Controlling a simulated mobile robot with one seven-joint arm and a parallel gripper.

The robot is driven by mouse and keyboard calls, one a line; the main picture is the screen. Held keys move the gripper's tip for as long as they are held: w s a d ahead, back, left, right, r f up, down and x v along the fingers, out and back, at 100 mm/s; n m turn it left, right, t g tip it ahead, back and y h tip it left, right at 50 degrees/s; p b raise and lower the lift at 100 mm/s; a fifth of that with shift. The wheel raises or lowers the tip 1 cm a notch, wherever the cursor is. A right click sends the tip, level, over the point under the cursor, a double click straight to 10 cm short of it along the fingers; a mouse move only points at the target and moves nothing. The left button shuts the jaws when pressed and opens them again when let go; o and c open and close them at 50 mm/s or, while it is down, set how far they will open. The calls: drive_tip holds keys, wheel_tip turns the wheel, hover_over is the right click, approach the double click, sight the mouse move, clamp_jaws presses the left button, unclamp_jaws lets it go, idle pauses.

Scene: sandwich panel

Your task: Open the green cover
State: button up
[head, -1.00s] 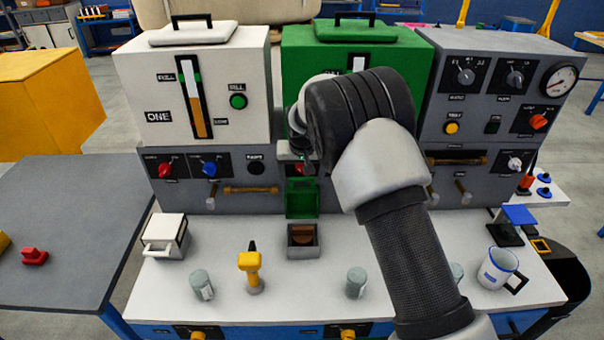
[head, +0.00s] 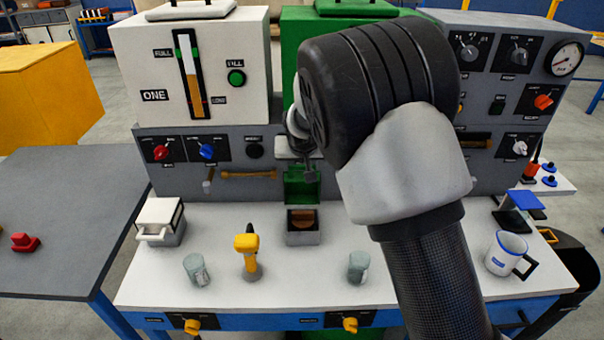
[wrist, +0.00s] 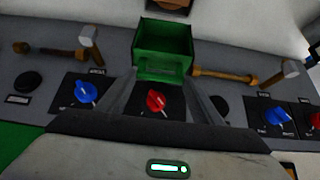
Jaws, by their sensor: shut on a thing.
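The green cover (head: 301,190) is a hollow box low on the grey panel front. Its open hollow faces outward, and it hangs below a red knob. In the wrist view the green cover (wrist: 163,45) is at the top centre, and the red knob (wrist: 156,100) shows uncovered between my fingers. My gripper (wrist: 161,76) has its fingers at the cover's near edge and is shut on it. In the head view my gripper (head: 309,172) is at the cover's top, partly hidden by my arm. The exact contact is hard to see.
A small grey box (head: 303,238) with a brown piece inside stands below the cover. A yellow-handled tool (head: 248,255), grey jars (head: 358,266) and a mug (head: 505,252) stand on the white table.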

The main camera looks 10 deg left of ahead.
drive_tip(key=shift+s+d+f, duration=0.1)
drive_tip(key=shift+s+d, duration=0.1)
drive_tip(key=shift+s, duration=0.6)
drive_tip(key=o, duration=1.5)
drive_tip(key=shift+w, duration=0.1)
drive_tip(key=shift+r, duration=0.35)
drive_tip(key=v, duration=1.7)
drive_tip(key=shift+p, duration=0.45)
drive_tip(key=shift+f, duration=0.1)
